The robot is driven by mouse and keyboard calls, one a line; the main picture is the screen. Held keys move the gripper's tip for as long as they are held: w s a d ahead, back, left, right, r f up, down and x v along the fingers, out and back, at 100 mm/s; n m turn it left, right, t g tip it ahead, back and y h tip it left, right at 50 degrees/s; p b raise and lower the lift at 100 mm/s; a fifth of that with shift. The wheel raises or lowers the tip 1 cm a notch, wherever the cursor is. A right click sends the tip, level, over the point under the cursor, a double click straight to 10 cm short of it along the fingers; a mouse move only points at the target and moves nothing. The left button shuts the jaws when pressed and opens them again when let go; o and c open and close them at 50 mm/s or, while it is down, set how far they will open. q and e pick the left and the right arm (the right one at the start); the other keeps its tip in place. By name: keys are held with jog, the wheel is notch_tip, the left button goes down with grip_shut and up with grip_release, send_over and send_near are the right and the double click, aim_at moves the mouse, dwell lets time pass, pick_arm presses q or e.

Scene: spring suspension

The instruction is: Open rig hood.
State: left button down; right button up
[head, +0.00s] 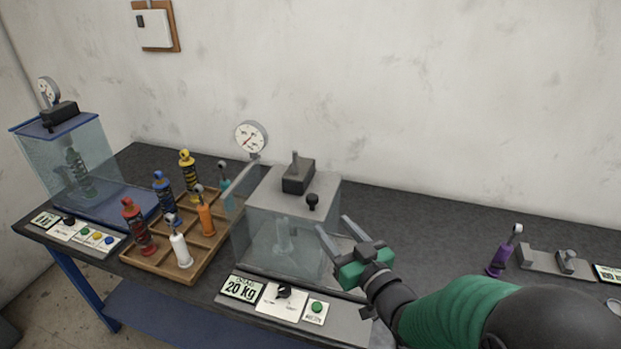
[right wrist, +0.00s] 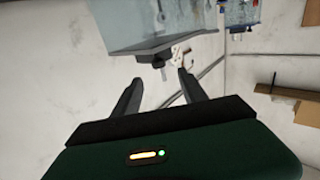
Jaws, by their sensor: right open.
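The middle test rig has a clear hood (head: 262,235) with a grey top plate (head: 325,185); the hood looks lowered over the rig. A small black knob (head: 312,202) stands at the plate's front edge, near a black block (head: 298,177). A pale spring-like part (head: 283,236) shows faintly inside. My right gripper (head: 333,224) is open and empty, in front of the hood's right side, just below the knob. The right wrist view shows its open fingers (right wrist: 160,76) with the clear hood (right wrist: 150,25) beyond them, appearing upside down. My left gripper is not in view.
A wooden tray (head: 157,261) with several coloured shock absorbers stands left of the rig. A second, blue-framed rig (head: 108,200) is at far left. A purple shock absorber (head: 497,262) stands at right by a grey fixture (head: 540,262). A control panel (head: 283,300) lies in front.

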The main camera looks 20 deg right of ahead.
aim_at(317, 203)
jog(key=w+p, duration=0.1)
jog(key=w, duration=0.2)
jog(key=w+p, duration=0.1)
jog(key=w, duration=0.3)
jog(key=w+p, duration=0.1)
jog(key=w, duration=0.3)
jog(key=shift+w+a+f+p, duration=0.1)
jog(key=shift+a+p, duration=0.2)
jog(key=shift+a, duration=0.05)
jog(key=shift+w+a, duration=0.2)
jog(key=shift+w, duration=0.05)
jog(key=shift+w+a, duration=0.1)
jog(key=shift+a, duration=0.2)
jog(key=shift+a+r, duration=0.2)
jog(key=shift+a, duration=0.25)
jog(key=shift+c, duration=2)
jog(key=shift+d+f, duration=0.15)
jog(key=shift+d, duration=0.3)
jog(key=c, duration=0.5)
jog(key=shift+d, duration=0.1)
grip_shut()
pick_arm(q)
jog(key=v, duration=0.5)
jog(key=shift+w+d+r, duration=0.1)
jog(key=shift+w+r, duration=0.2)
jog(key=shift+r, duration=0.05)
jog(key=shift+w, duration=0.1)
pick_arm(e)
jog(key=shift+a, duration=0.25)
